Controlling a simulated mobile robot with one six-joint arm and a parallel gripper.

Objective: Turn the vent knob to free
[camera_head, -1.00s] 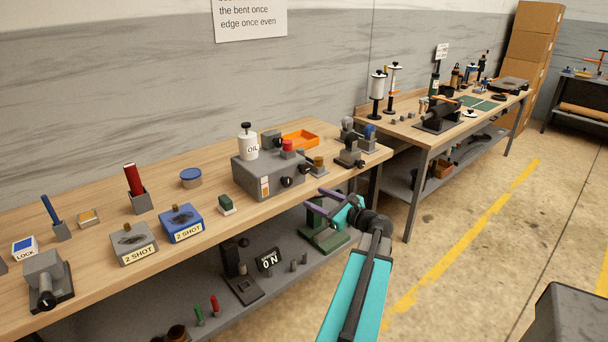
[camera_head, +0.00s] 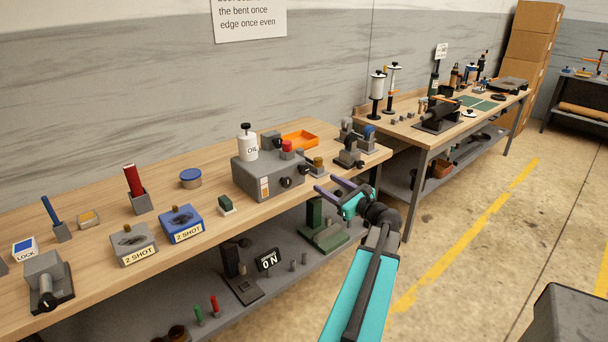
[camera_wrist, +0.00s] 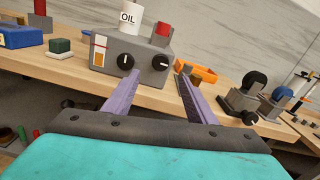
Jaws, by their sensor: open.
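A grey box (camera_head: 262,178) with a white OIL bottle and a red cap on top stands on the wooden bench. Its front has two round black knobs with light pointer marks, a left knob (camera_wrist: 125,60) and a right knob (camera_wrist: 160,62). I see no readable label telling which is the vent knob. The head view shows the left knob (camera_head: 286,182) clearly. My gripper (camera_head: 326,184) is open and empty, just off the bench's front edge and right of the box. In the wrist view my gripper (camera_wrist: 159,74) points toward the box, its fingers apart from both knobs.
An orange tray (camera_head: 301,139) lies behind the box. Grey fixtures (camera_head: 349,154) stand to its right, close to my fingers in depth. A small green block (camera_head: 226,205) and a blue 2 SHOT box (camera_head: 181,224) stand to its left. A lower shelf holds several parts.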

